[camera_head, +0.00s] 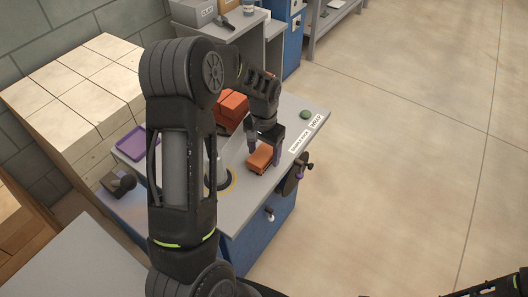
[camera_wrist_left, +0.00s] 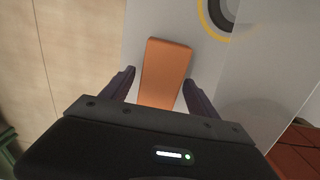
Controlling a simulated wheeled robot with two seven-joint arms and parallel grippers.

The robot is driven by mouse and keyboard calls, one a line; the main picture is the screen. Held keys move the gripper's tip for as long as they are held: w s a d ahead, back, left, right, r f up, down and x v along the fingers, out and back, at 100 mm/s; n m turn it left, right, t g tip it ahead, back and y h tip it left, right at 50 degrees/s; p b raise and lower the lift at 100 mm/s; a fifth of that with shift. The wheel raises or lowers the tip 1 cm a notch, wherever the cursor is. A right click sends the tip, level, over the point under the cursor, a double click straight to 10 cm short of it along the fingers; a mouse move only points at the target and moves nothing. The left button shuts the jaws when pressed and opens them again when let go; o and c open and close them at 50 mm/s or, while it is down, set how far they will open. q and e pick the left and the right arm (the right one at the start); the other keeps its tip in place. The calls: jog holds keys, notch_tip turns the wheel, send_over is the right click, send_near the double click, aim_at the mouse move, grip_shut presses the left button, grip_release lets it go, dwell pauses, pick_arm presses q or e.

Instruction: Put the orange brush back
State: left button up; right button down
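The orange brush (camera_head: 260,157) lies on the grey worktop near its right edge, its orange block facing up with a dark strip along its lower side. In the left wrist view the brush (camera_wrist_left: 165,72) shows as a plain orange block. My left gripper (camera_head: 266,152) is over it, pointing down. In the wrist view the left gripper (camera_wrist_left: 158,78) is open, with one finger on each side of the brush. There is a gap at the left finger; the right finger is very close, and I cannot tell if it touches. My right gripper is not in view.
Orange-red bricks (camera_head: 232,106) stand on the worktop behind my arm. A yellow ring (camera_head: 233,183) around a dark disc is partly hidden by the arm. A purple tray (camera_head: 132,142) is at the left, a green item (camera_head: 305,114) at the far right corner, near white labels (camera_head: 300,140).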

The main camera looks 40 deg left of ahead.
aim_at(264, 152)
pick_arm(q)
jog(key=shift+r, duration=0.45)
notch_tip(264, 152, up, 12)
jog(key=b, duration=0.1)
jog(key=shift+f, duration=0.25)
dwell(0.4)
